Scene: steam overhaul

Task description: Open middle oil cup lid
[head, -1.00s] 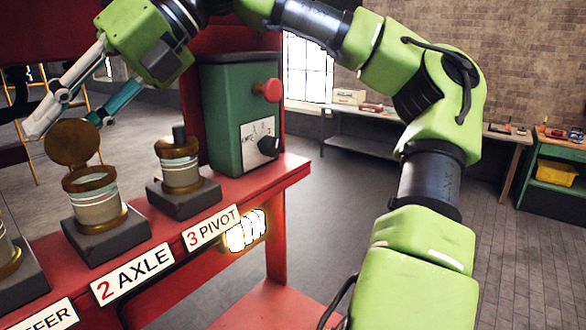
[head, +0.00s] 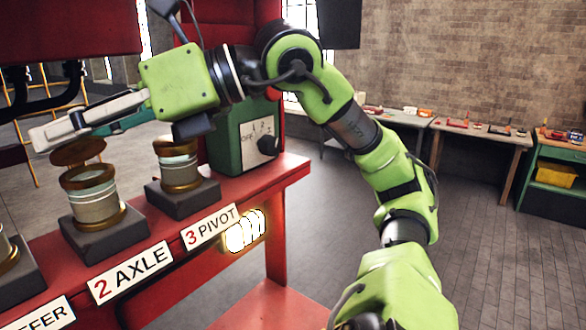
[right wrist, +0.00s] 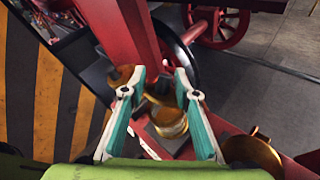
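The middle oil cup (head: 95,205), a glass cup with brass rings, stands on a dark block above the "2 AXLE" label. Its brass lid (head: 78,153) is raised above the rear of the cup rather than lying flat on it. My left gripper is out of view.
The pivot cup (head: 178,190) stands to the right, partly under my right wrist. A green box (head: 228,150) with a dial is behind it. All stand on a red shelf (head: 285,172). Part of another cup (head: 8,255) shows at the left edge.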

